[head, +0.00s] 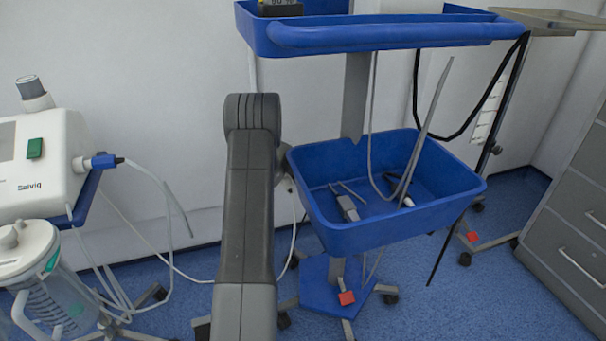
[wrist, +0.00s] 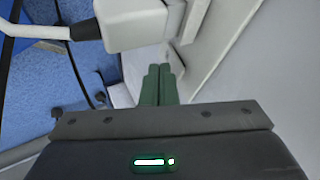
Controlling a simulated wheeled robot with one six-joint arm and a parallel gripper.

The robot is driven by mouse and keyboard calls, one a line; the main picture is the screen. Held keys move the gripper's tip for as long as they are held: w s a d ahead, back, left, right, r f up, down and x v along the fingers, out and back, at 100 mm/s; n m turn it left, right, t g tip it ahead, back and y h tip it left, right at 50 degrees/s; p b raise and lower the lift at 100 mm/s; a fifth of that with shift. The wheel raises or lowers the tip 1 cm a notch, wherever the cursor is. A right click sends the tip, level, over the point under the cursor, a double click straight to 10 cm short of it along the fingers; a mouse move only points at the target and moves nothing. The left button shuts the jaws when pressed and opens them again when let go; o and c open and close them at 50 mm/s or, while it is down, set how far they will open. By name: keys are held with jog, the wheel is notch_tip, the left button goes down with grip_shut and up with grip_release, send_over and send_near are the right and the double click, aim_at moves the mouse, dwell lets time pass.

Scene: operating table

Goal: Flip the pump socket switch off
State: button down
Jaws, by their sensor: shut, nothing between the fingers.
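My gripper (wrist: 158,72) shows in the wrist view as two green fingers side by side, shut with nothing between them. Their tips are near a pale surface beside the wall. In the head view my arm rises through the middle and the gripper cannot be made out. A white strip of what look like wall sockets (head: 487,118) is at the right, behind the cart, partly hidden by cables. I cannot make out the pump socket switch or its position. The white pump unit (head: 50,180) at the left has a green switch (head: 35,148) on its front.
A cart with a blue basin (head: 390,228) and blue upper tray (head: 400,34) stands right of my arm. Hoses and cables hang around it. Grey drawers (head: 570,215) stand far right. A white box-like body (wrist: 133,24) is close to the fingers in the wrist view.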

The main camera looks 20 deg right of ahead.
jog(key=shift+w+r, duration=0.1)
jog(key=shift+w, duration=0.25)
jog(key=shift+r+p, duration=0.15)
jog(key=shift+p, duration=0.2)
jog(key=shift+w+p, duration=0.25)
jog(key=shift+p, duration=0.9)
jog(key=shift+r, duration=0.1)
jog(key=shift+r, duration=0.65)
